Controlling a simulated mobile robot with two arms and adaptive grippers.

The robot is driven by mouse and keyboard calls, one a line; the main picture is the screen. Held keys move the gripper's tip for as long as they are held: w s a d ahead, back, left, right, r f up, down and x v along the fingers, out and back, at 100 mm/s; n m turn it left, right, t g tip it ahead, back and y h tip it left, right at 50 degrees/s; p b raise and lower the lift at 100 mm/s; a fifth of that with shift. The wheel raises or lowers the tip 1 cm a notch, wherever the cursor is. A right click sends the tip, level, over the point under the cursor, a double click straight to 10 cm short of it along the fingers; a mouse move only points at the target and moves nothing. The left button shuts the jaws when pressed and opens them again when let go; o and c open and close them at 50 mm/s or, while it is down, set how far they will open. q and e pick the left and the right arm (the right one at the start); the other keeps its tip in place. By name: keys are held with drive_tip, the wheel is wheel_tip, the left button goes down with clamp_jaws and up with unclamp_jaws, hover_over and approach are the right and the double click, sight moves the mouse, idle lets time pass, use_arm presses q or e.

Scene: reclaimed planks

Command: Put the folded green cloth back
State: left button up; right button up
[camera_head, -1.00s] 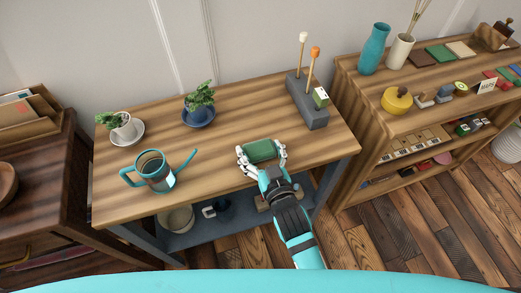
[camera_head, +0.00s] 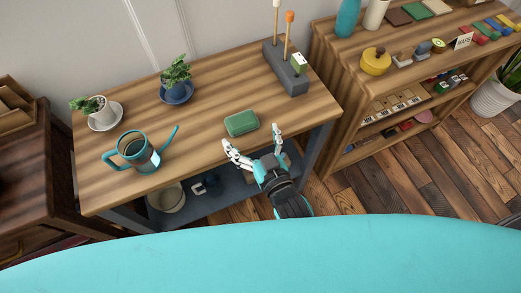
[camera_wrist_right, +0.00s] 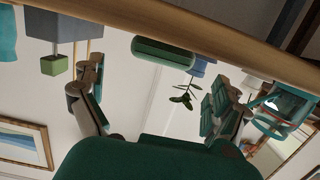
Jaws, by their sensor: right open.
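The folded green cloth (camera_head: 241,123) lies flat near the front edge of the wooden table (camera_head: 205,130). It also shows in the right wrist view (camera_wrist_right: 165,53), beyond the fingers. My right gripper (camera_head: 252,140) is open and empty at the front edge of the table, just on the near side of the cloth and apart from it. Its spread fingers show in the right wrist view (camera_wrist_right: 157,92), with nothing between them. My left gripper is not in view.
On the table stand a teal watering can (camera_head: 132,152), two potted plants (camera_head: 176,80) (camera_head: 97,112) and a grey block with upright sticks (camera_head: 287,70). A wooden shelf unit (camera_head: 330,70) on the right holds folded cloths (camera_head: 418,9) and a yellow pot (camera_head: 376,61). The table's middle is clear.

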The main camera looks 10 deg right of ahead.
drive_tip(key=v, duration=0.6)
drive_tip(key=s+d+f+g+h, duration=0.1)
drive_tip(key=s+d+f+g, duration=0.15)
drive_tip(key=f, duration=1.15)
drive_tip(key=s+d+f+g, duration=0.1)
drive_tip(key=s+f+g, duration=0.3)
drive_tip(key=f, duration=1)
drive_tip(key=s+d+f+g+h, duration=0.2)
drive_tip(key=s+d+f+g, duration=0.2)
drive_tip(key=s+d+f, duration=0.4)
drive_tip(key=s+d+f+m+g+h, duration=0.1)
drive_tip(key=s+d+f+g, duration=0.3)
drive_tip(key=s+d+f, duration=0.4)
drive_tip(key=s+f+h, duration=0.1)
drive_tip(key=s+f, duration=0.4)
drive_tip(key=shift+s, duration=0.3)
